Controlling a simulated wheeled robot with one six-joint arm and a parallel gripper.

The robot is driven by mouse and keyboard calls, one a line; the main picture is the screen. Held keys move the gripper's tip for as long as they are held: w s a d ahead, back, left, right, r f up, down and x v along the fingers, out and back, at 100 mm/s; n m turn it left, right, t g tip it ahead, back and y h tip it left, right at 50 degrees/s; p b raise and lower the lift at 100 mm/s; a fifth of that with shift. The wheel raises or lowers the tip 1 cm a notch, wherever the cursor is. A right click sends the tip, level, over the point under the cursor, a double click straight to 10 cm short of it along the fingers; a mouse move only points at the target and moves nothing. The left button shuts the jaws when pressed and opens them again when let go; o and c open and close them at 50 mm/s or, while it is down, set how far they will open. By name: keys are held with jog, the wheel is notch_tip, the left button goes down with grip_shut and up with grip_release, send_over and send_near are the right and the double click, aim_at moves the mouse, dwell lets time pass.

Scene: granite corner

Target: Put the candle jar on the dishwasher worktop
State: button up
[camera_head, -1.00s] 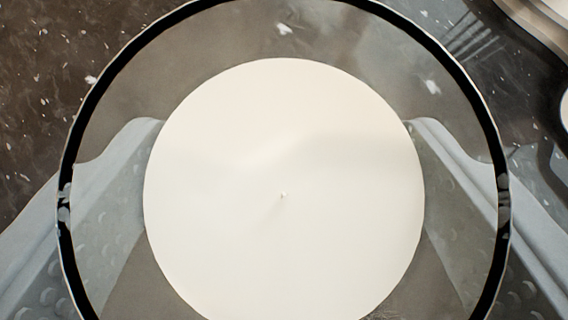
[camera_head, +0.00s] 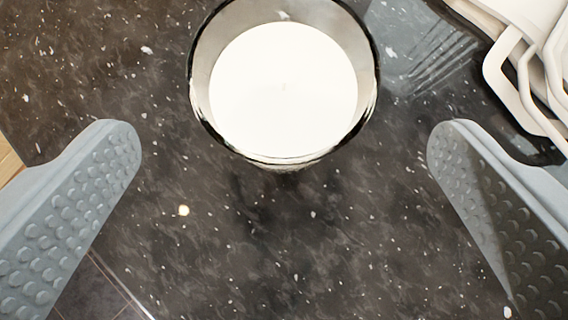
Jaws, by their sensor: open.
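The candle jar (camera_head: 283,90) is a clear glass with a dark rim and white wax inside. It stands upright on a dark speckled granite worktop (camera_head: 270,240), at the top middle of the view. My gripper (camera_head: 284,145) is open, with one grey studded finger at the left and one at the right. The jar is apart from both fingers, beyond and between their tips, and nothing is held. I cannot tell from this view whether this worktop is the dishwasher worktop.
A white rack-like object with looped bars (camera_head: 530,70) is at the top right, near the jar. A worktop edge with dark floor tiles (camera_head: 90,290) beyond it shows at the lower left. A wooden strip (camera_head: 8,160) shows at the left edge. The granite below the jar is clear.

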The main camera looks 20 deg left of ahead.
jog(key=shift+v, duration=2.3)
jog(key=s+d+r+m+t+h, duration=0.1)
jog(key=s+d+t, duration=0.2)
jog(key=s, duration=0.6)
jog(key=s+d+r+m+t+h, duration=0.1)
jog(key=s+d+r+m+t, duration=0.1)
jog(key=s+d, duration=0.6)
jog(key=s+d+r+m+t+h, duration=0.1)
jog(key=s+d+t, duration=0.3)
jog(key=s, duration=0.6)
jog(key=shift+s+d+r+m+h, duration=0.25)
jog(key=shift+d+r+m+h, duration=0.3)
jog(key=shift+d, duration=0.45)
